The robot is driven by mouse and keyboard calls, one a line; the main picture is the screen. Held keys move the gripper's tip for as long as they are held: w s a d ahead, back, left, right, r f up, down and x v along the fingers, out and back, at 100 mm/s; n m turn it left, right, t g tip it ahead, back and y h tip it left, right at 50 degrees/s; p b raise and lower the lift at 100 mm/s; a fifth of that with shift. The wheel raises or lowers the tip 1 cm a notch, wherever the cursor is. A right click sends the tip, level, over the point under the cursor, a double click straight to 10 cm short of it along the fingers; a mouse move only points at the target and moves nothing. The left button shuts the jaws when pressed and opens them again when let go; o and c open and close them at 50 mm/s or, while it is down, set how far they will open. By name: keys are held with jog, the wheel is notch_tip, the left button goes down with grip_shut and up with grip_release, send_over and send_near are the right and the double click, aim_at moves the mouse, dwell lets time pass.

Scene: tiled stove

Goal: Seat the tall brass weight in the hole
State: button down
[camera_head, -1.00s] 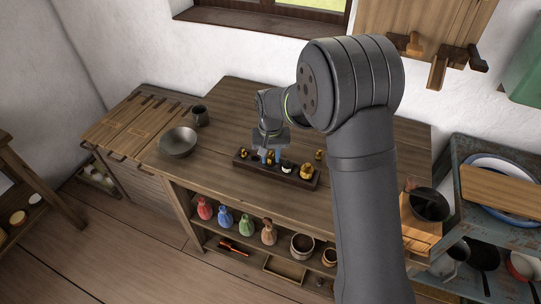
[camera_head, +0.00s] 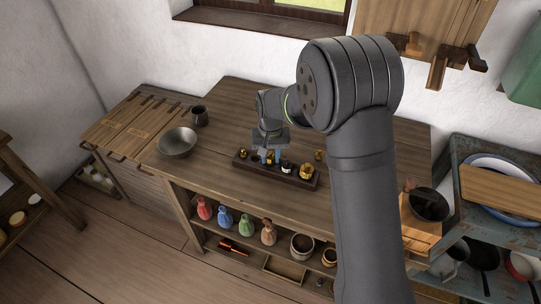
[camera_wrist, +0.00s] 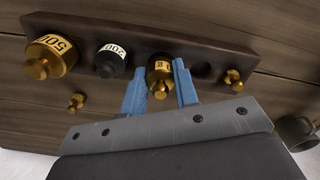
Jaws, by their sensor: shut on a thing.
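My gripper (camera_wrist: 158,85) has blue fingers closed on both sides of a brass weight (camera_wrist: 161,76) with a pale label. I take this for the tall brass weight. It stands over the dark wooden block (camera_wrist: 150,31), in line with the other weights; its lower end is hidden, so I cannot tell how deep it sits. In the head view my gripper (camera_head: 268,157) points down at the block (camera_head: 255,166).
In the block stand a large brass weight (camera_wrist: 50,58), a black weight (camera_wrist: 110,61) and a small brass weight (camera_wrist: 233,79) at the right end. Another small brass weight (camera_wrist: 76,101) stands on the table. A bowl (camera_head: 177,143) and a dark cup (camera_head: 200,116) stand left.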

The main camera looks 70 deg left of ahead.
jog(key=shift+f, duration=0.5)
jog(key=shift+r, duration=0.1)
jog(key=shift+r, duration=0.35)
jog(key=shift+s, duration=0.1)
dwell(0.5)
jog(key=shift+f, duration=0.45)
dwell(0.9)
jog(key=shift+r, duration=0.1)
jog(key=shift+r, duration=0.4)
